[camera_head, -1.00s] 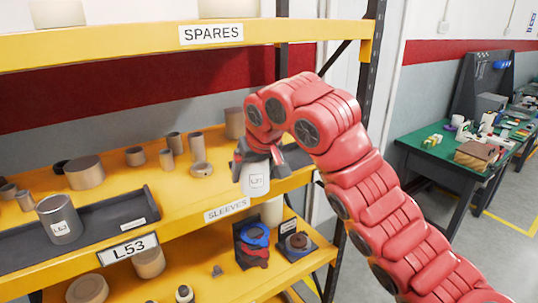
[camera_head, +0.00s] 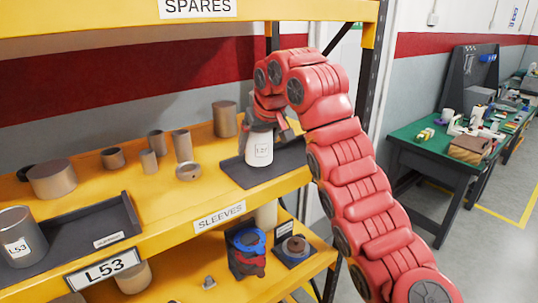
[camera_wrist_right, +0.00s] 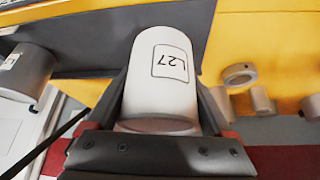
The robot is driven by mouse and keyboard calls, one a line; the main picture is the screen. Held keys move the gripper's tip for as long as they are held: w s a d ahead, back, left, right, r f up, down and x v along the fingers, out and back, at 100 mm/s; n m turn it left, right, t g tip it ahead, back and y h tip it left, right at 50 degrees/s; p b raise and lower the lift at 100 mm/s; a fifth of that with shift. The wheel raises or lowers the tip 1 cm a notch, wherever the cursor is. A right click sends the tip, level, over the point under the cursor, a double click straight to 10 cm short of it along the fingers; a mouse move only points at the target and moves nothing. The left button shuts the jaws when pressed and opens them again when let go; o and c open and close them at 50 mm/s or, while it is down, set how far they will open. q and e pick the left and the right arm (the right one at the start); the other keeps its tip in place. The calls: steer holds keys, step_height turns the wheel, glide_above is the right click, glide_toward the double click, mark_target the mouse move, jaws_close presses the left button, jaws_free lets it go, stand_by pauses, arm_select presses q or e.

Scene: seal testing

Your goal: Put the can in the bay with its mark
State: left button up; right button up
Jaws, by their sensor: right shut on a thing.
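My right gripper (camera_head: 268,122) is shut on a white can (camera_head: 259,148) marked L27. In the right wrist view the can (camera_wrist_right: 160,75) sits upside down in the picture between the fingers (camera_wrist_right: 162,120). In the head view it is over a dark flat bay (camera_head: 238,174) at the shelf's right end; I cannot tell whether it touches. The dark tray (camera_head: 125,212) at left has an L53 plate (camera_head: 103,270) on its front and a grey can (camera_head: 20,238) marked L53 in it. No mark plate shows on the right bay. My left gripper is not in view.
A ring (camera_head: 188,171) and several brown cylinders stand on the yellow shelf left of the held can. The right wrist view shows a grey can (camera_wrist_right: 28,72) close by at left. The upper shelf (camera_head: 100,30) overhangs. A green workbench (camera_head: 410,138) stands at right.

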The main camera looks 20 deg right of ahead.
steer(key=shift+w+d+f, duration=0.15)
steer(key=shift+w+d, duration=0.1)
steer(key=shift+w, duration=0.2)
steer(key=shift+w+d, duration=0.2)
steer(key=shift+d, duration=0.05)
steer(key=shift+w+d+r, duration=0.3)
steer(key=shift+w, duration=0.05)
steer(key=shift+w+d, duration=0.2)
steer(key=shift+w, duration=0.05)
steer(key=shift+w+d+f, duration=0.3)
steer(key=shift+d+f, duration=0.05)
steer(key=p, duration=0.1)
steer(key=w+d+p, duration=0.1)
steer(key=p, duration=0.1)
steer(key=shift+w+d+r, duration=0.2)
steer(key=shift+w+d, duration=0.05)
steer(key=shift+d, duration=0.05)
steer(key=shift+w+d+f, duration=0.2)
steer(key=shift+f, duration=1.25)
steer(key=shift+w+f+p, duration=0.1)
steer(key=shift+f+p, duration=0.25)
steer(key=shift+f, duration=0.25)
